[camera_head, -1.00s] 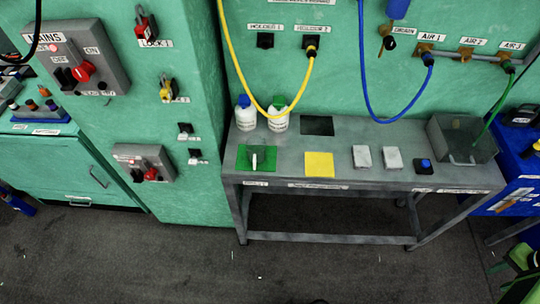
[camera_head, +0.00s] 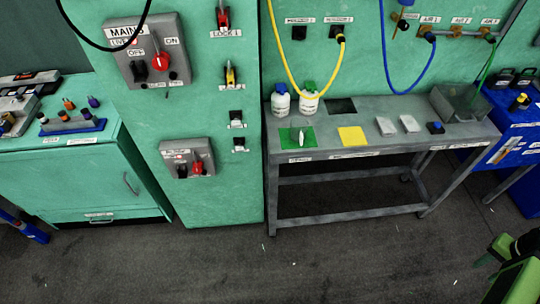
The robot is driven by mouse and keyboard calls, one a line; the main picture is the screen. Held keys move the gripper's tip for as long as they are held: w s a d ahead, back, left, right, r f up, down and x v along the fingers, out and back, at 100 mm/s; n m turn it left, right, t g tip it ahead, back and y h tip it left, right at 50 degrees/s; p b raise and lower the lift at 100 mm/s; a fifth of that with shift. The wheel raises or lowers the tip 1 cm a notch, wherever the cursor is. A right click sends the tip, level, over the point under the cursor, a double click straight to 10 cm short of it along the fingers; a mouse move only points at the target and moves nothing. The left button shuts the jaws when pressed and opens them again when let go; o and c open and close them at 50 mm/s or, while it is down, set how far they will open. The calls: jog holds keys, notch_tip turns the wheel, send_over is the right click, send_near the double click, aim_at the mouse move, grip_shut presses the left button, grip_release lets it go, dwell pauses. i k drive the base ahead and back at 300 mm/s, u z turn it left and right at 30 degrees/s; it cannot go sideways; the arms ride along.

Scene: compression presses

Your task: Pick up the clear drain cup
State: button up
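I cannot clearly make out the clear drain cup. A see-through grey bin (camera_head: 456,104) stands at the right end of the grey bench (camera_head: 377,134). A small white upright thing (camera_head: 301,140) is on the green pad (camera_head: 284,135) at the bench's left end; it is too small to tell what it is. The drain valve (camera_head: 402,17) is on the green wall above the bench, at the top edge of the view.
Two white bottles (camera_head: 281,101) stand at the bench's back left. Yellow and blue hoses hang above. Dark floor (camera_head: 330,255) is open in front.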

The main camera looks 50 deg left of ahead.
aim_at(299, 125)
jog(key=z, duration=0.15)
jog(key=k, duration=0.95)
jog(key=u, duration=2.5)
jog(key=i, duration=0.95)
jog(key=u, duration=0.2)
